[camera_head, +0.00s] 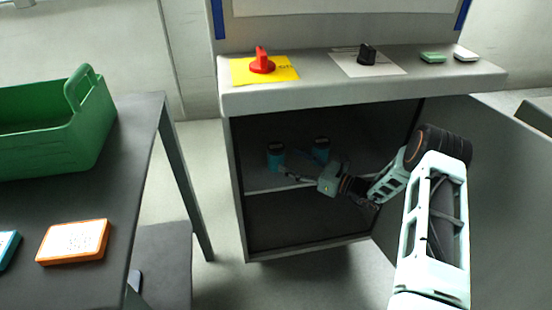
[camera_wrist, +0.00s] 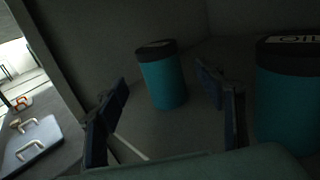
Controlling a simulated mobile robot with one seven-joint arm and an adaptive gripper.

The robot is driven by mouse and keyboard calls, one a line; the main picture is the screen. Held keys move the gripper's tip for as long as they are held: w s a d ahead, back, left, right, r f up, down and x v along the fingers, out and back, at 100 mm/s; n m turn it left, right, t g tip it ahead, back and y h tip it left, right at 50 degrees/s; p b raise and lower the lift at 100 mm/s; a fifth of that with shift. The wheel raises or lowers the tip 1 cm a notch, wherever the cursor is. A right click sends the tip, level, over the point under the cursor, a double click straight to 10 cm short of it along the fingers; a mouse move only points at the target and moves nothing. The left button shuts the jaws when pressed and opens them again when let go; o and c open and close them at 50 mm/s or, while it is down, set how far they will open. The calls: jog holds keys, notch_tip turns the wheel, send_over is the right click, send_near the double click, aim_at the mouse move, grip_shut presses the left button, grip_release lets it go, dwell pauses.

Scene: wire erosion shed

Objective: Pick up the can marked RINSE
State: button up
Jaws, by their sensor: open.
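Two teal cans with dark lids stand upright on the shelf inside the open cabinet. In the head view one is the left can (camera_head: 276,158) and the other is the right can (camera_head: 320,151). In the wrist view the left can (camera_wrist: 163,80) stands beyond and between my open fingers, apart from them. The right can (camera_wrist: 288,105) is nearer, outside the right finger, with part of a label reading like "OIL" on its lid. The left can's lid marking is too dim to read. My gripper (camera_head: 287,172) reaches into the cabinet, open and empty; it also shows in the wrist view (camera_wrist: 165,112).
The cabinet's open door (camera_head: 490,190) stands at the right, beside my arm. The shelf (camera_head: 258,187) and cabinet walls enclose the gripper. The worktop (camera_head: 350,92) above carries a red knob, a black knob and small blocks. A dark table (camera_head: 135,120) with a green crate (camera_head: 60,145) stands left.

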aim_at(283, 158)
jog(key=x, duration=0.2)
jog(key=b+x, duration=0.1)
jog(key=x, duration=0.1)
jog(key=b+x, duration=0.1)
jog(key=x, duration=0.1)
jog(key=shift+f, duration=0.3)
jog(key=shift+w+a+r, duration=0.1)
jog(key=shift+w+a, duration=0.15)
jog(key=shift+a, duration=0.2)
jog(key=c, duration=1.5)
